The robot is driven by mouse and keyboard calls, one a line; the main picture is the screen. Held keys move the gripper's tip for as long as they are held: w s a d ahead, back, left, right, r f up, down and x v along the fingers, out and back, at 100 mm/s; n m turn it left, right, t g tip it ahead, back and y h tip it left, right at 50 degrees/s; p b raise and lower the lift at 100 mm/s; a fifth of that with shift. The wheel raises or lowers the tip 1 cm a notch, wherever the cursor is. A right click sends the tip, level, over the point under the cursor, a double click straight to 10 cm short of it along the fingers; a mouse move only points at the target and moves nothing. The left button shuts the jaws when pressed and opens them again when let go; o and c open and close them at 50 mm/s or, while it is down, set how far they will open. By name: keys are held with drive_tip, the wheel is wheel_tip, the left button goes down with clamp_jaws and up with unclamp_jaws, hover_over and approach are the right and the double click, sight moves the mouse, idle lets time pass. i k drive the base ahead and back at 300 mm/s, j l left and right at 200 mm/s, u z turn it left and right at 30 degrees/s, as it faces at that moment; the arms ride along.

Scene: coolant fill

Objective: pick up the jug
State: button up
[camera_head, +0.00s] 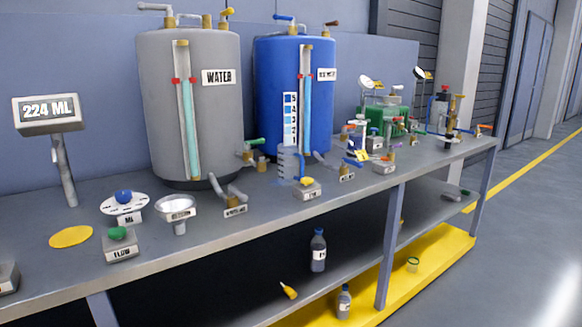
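A dark bottle with a white label (318,252) stands upright on the lower shelf under the bench. A smaller bottle (343,302) stands lower down, near the yellow base. A small clear vessel with blue parts (357,138) stands on the bench right of the blue tank, partly hidden among fittings. A small yellow-green cup (413,264) sits on the yellow base. My gripper is not in view.
A grey WATER tank (210,115) and a blue tank (270,85) stand on the long grey bench (225,245). A display reading 224 ML (48,112) stands at the left. A funnel (177,208) and labelled controls line the front edge. Open floor (500,260) lies at the right.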

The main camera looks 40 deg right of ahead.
sight(290, 165)
drive_tip(key=l+z, duration=0.1)
drive_tip(key=z, duration=1.05)
drive_tip(key=i+l, duration=0.25)
drive_tip(key=i, duration=0.15)
drive_tip(key=i+l+z, duration=0.1)
drive_tip(key=i+l, duration=0.15)
drive_tip(key=i, duration=0.15)
drive_tip(key=i+l, duration=0.25)
drive_tip(key=i, duration=0.15)
